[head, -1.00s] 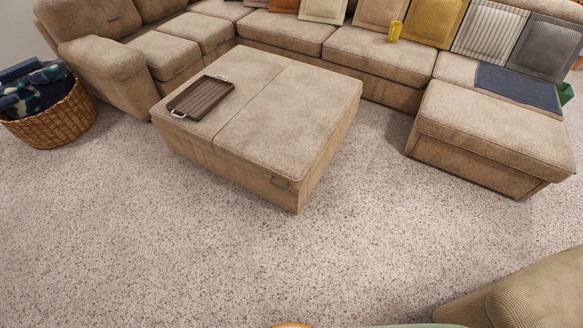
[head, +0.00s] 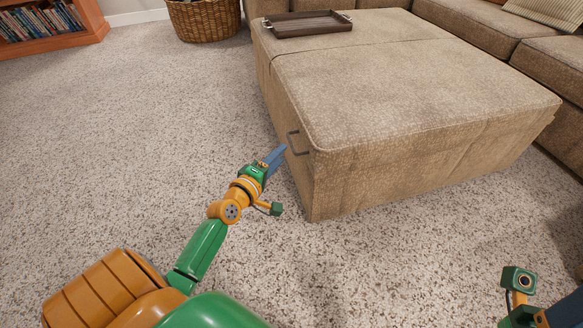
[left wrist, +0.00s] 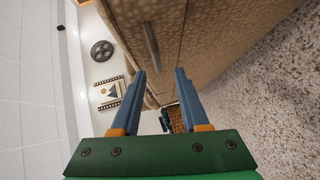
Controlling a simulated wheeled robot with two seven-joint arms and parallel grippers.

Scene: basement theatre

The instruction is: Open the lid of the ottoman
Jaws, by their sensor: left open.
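The ottoman (head: 420,85) is a large tan upholstered block with a two-part top; its lid is down.
A dark wooden tray (head: 308,24) lies on the ottoman's far left section. A wicker basket (head: 203,18) and a bookshelf (head: 45,25) stand behind. A sectional sofa (head: 480,28) lines the back right. Speckled carpet (head: 130,120) is clear on the left.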

